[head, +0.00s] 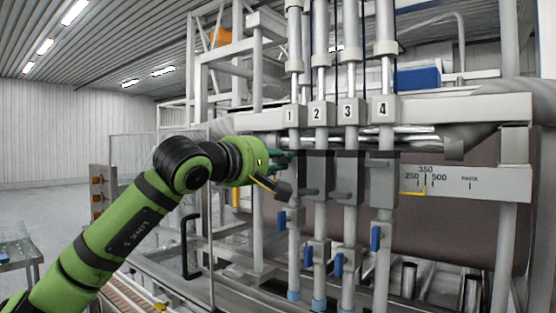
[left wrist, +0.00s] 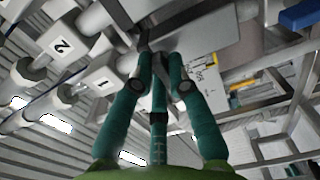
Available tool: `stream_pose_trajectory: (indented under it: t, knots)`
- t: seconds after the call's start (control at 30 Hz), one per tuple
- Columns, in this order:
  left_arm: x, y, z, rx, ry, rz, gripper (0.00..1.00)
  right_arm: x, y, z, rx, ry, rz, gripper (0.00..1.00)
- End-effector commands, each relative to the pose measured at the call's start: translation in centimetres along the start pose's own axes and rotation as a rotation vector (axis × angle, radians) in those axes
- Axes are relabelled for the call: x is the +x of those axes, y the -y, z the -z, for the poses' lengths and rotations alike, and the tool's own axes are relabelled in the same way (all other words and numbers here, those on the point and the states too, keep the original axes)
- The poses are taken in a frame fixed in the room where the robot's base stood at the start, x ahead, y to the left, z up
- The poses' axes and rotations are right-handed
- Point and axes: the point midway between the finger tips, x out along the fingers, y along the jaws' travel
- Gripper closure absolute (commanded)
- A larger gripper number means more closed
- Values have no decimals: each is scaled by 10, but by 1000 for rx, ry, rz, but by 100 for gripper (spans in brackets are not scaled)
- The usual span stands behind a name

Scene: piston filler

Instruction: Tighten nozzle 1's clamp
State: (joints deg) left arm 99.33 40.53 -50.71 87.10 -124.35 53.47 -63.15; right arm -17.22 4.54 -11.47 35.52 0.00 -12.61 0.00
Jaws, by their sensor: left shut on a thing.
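Nozzle 1 (head: 294,213) is the leftmost of the upright grey tubes in the head view, under the plate marked 1 (head: 290,116). My left gripper (head: 283,160) is beside this tube at the height of the grey clamp blocks, just below the numbered plates. My right gripper is not in view.
Nozzles 2 (head: 319,225), 3 (head: 349,225) and 4 (head: 382,215) stand close on the right, with blue-handled valves (head: 375,238) lower down. A scale plate (head: 450,182) is farther right. A conveyor (head: 135,297) runs at lower left. Open floor lies far left.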

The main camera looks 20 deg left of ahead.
Motion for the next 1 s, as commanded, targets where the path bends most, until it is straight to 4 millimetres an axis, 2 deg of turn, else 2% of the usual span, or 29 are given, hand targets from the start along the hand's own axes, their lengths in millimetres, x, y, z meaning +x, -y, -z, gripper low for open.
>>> stream_pose_trajectory:
  t: [0.07,0.1,0.13,0.57,0.67,1.0]
  knots:
    - [0,0,-1,3,3,0,100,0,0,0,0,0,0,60]
    - [0,0,-1,3,3,0,71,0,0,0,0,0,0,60]
    - [0,0,-1,3,2,0,59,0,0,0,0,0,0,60]
    - [-6,0,0,0,0,0,59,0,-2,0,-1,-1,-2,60]
    - [-18,0,1,1,-1,0,59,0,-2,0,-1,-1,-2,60]
    - [-89,0,0,3,-1,-1,59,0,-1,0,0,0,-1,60]
